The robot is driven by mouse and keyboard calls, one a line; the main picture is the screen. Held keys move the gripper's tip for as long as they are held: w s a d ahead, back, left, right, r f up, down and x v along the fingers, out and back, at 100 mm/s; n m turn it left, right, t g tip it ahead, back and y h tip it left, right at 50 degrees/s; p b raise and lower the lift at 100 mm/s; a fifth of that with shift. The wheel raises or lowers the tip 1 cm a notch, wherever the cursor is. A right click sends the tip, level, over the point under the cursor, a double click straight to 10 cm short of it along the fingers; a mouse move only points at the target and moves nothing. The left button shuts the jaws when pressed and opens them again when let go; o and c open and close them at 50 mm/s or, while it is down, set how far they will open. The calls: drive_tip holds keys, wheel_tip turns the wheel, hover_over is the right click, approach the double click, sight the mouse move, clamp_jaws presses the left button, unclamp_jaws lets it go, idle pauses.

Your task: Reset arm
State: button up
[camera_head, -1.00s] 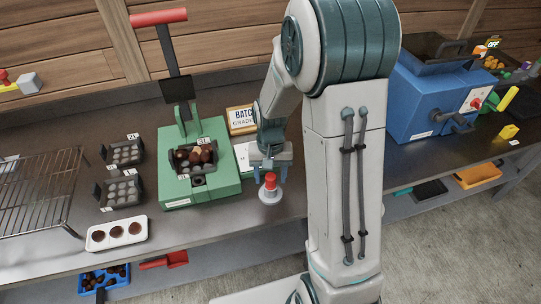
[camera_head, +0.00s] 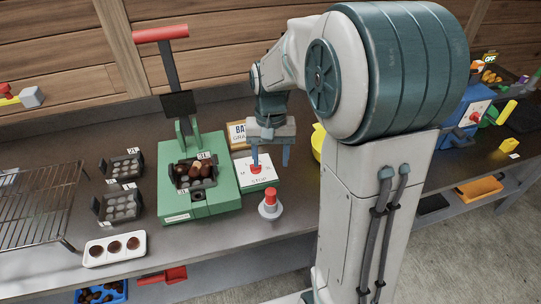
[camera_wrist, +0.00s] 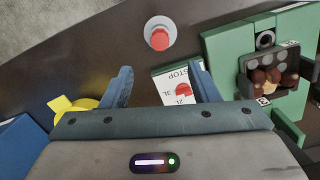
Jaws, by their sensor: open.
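My gripper (camera_head: 271,158) is open and empty. In the head view it hangs above the bench between the green press and my own arm column. In the wrist view its two blue fingers (camera_wrist: 163,88) are spread apart, with a white card (camera_wrist: 180,85) marked STOP showing between them. The card also shows in the head view (camera_head: 262,178), partly behind a finger. A red button on a round grey base (camera_head: 270,203) stands on the bench in front of the gripper. It shows at the top of the wrist view (camera_wrist: 159,38), apart from the fingers.
The green press (camera_head: 220,205) with a red-handled lever holds a dark tray of chestnuts (camera_head: 192,171). Dark trays (camera_head: 122,207), a white three-cup tray (camera_head: 115,248) and a wire rack (camera_head: 35,205) lie left. A blue machine (camera_head: 472,110) stands right, partly behind my arm.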

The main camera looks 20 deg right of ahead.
drive_tip(key=s+r+n+t, duration=0.1)
drive_tip(key=s+r+t, duration=0.1)
drive_tip(key=s, duration=0.5)
drive_tip(key=s+r+n+t, duration=0.2)
drive_tip(key=s, duration=0.6)
drive_tip(key=shift+s+a+r, duration=0.2)
drive_tip(key=shift+s+r, duration=0.05)
drive_tip(key=shift+r, duration=0.15)
drive_tip(key=shift+d, duration=0.15)
idle(0.4)
